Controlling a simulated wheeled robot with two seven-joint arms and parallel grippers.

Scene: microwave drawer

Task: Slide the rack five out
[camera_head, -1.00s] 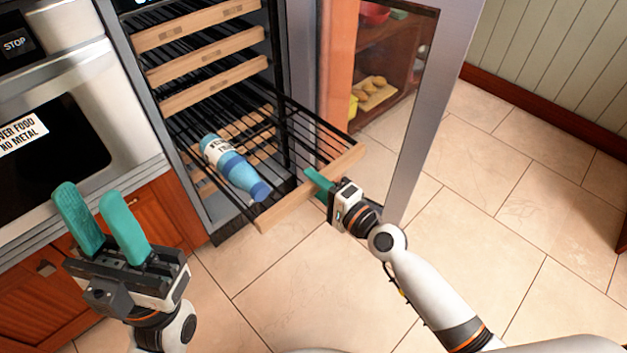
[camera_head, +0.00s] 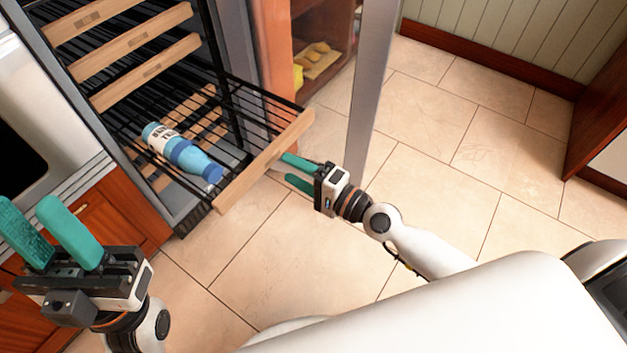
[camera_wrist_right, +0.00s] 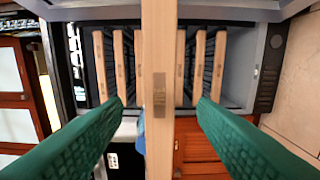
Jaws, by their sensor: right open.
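The pulled-out rack has a black wire frame and a pale wooden front (camera_head: 265,160), and it sticks out of the open cooler below the other racks. A blue and white bottle (camera_head: 182,152) lies on it. My right gripper (camera_head: 291,173) is open at the right part of that front, with green fingers. In the right wrist view the wooden front (camera_wrist_right: 158,60) runs upright between the two spread fingers (camera_wrist_right: 160,108), with space on both sides. My left gripper (camera_head: 45,225) is open and empty at the lower left, away from the rack.
Upper racks with wooden fronts (camera_head: 135,60) are pushed in above. The cooler's open glass door (camera_head: 370,90) stands right of the rack, close to my right arm. A wooden cabinet (camera_head: 120,205) is at left. Tiled floor (camera_head: 450,130) is clear at right.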

